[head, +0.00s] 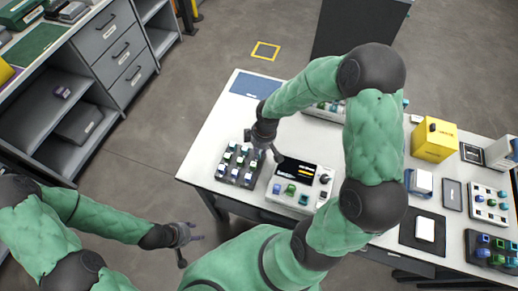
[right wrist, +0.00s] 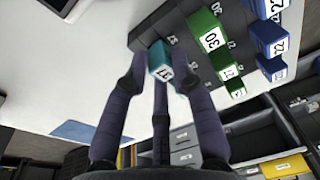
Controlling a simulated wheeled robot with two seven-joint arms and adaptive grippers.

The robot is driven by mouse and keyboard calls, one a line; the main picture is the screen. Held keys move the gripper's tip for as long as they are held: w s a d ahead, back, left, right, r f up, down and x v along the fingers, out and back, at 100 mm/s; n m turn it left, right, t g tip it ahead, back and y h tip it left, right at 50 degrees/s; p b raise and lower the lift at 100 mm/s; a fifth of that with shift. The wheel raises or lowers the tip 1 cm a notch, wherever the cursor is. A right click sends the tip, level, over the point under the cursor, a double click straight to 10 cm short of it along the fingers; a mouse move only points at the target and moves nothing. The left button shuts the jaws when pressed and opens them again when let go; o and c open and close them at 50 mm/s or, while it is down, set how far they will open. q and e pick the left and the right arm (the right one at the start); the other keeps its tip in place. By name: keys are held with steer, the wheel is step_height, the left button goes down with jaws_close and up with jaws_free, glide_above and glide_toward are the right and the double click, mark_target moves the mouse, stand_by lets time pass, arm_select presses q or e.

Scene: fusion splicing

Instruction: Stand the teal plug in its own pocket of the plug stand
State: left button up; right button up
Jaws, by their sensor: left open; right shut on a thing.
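In the right wrist view a teal plug (right wrist: 160,62), with a white end face marked in black, sits between the fingertips of my right gripper (right wrist: 160,78), which is shut on it. Beside it is the dark plug stand (right wrist: 183,62), with numbered pockets and several green and blue plugs. I cannot tell whether the teal plug's lower end is in a pocket. In the head view my right gripper (head: 266,150) is over the edge of the plug stand (head: 222,180) at the table's left part; the teal plug cannot be made out there. My left gripper (head: 185,240) is open and empty, off the table.
A pale panel (head: 280,207) with a dark screen and coloured plugs stands right of the plug stand. A blue mat (head: 250,85) lies at the back left of the table. A yellow box (head: 434,140) and plug trays (head: 487,205) are further right. Drawers (head: 110,50) stand apart at left.

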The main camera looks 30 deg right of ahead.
steer(key=shift+f, duration=0.2)
stand_by(0.4)
steer(key=o, duration=1)
steer(key=shift+o, duration=0.2)
steer(key=shift+r, duration=0.1)
steer(key=shift+r+p, duration=2.45)
steer(key=shift+r, duration=0.55)
steer(key=shift+s+f, duration=0.1)
steer(key=shift+f, duration=0.05)
